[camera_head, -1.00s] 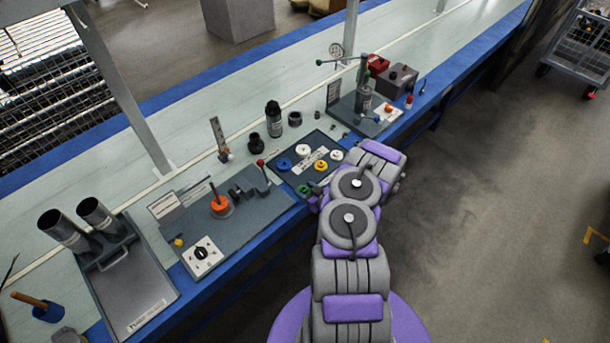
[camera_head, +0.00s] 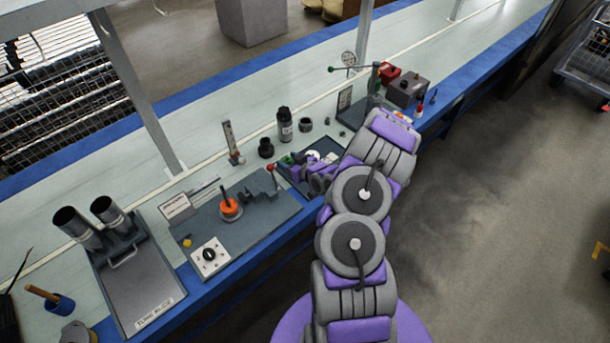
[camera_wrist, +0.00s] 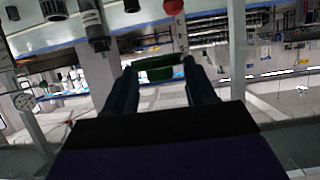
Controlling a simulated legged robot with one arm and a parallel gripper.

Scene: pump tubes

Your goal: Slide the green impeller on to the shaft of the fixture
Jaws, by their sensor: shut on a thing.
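The green impeller (camera_wrist: 157,68) is between the two fingertips of my gripper (camera_wrist: 160,75) in the wrist view, and my gripper is shut on it. In the head view, the green impeller (camera_head: 287,159) shows at the left end of my gripper (camera_head: 296,161), above the dark parts tray. The fixture (camera_head: 258,218) is a grey plate to the left of my gripper. A thin upright shaft (camera_head: 223,193) rises from an orange part (camera_head: 230,208) on it. The impeller is apart from the shaft.
A red-knobbed lever (camera_head: 271,168) stands at the fixture's right side, close to my gripper. A black bottle (camera_head: 284,125) and dark cups (camera_head: 265,148) stand behind. A press (camera_head: 376,85) stands to the right. A tray with metal tubes (camera_head: 102,208) is at the left.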

